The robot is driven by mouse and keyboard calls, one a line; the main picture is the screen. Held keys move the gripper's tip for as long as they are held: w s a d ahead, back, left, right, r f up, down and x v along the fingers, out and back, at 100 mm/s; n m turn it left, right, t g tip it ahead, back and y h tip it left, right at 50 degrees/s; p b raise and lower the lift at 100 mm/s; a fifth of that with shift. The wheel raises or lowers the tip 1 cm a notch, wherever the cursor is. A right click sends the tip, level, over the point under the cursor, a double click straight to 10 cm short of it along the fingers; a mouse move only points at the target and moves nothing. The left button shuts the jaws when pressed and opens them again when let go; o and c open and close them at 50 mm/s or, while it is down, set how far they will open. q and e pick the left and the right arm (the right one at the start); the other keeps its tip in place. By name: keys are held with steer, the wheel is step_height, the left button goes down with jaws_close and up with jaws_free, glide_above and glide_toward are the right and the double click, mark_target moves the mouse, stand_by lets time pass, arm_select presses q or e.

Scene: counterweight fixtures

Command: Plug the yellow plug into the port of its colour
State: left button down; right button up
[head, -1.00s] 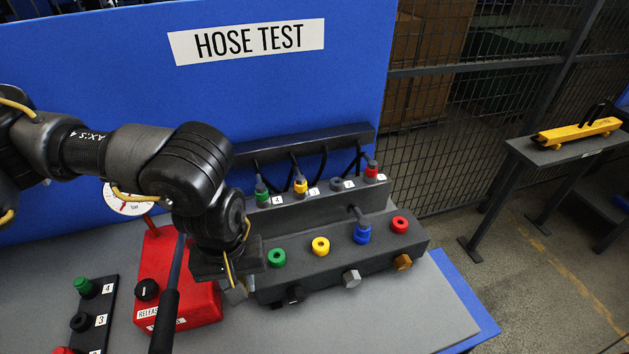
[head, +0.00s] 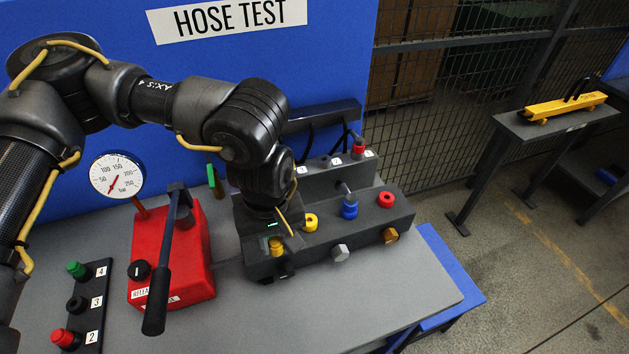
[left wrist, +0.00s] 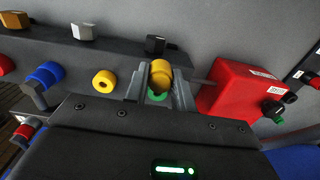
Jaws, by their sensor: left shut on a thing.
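The yellow plug (head: 276,245) is held between the fingers of my left gripper (head: 274,250). In the left wrist view the yellow plug (left wrist: 160,74) sits between both fingers, with part of the green port (left wrist: 158,96) showing just beyond it. I cannot tell whether plug and green port touch. The yellow port (head: 310,222) is an open ring on the dark block, one place to the right of the gripper in the head view. It also shows left of the fingers in the left wrist view (left wrist: 104,81). My right gripper is not in view.
A blue plug (head: 349,209) stands in its port beside the open red port (head: 386,200). A red box (head: 190,262) with a black lever stands left of the gripper. A rack (head: 345,175) stands behind the ports.

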arm_select(q)
steer(key=w+d+r+n+p, duration=0.1)
steer(key=w+d+n, duration=0.2)
steer(key=n, duration=1)
steer(key=w+d+r+n+p, duration=0.1)
steer(key=w+d+n, duration=0.2)
steer(key=n, duration=1.1)
steer(key=shift+w+d+r, duration=0.2)
steer(key=shift+w+r, duration=0.2)
steer(key=shift+w, duration=1.3)
steer(key=shift+f, duration=0.15)
steer(key=shift+f+b, duration=1.15)
steer(key=shift+f, duration=0.2)
steer(key=shift+f, duration=0.15)
steer(key=shift+f+b, duration=0.65)
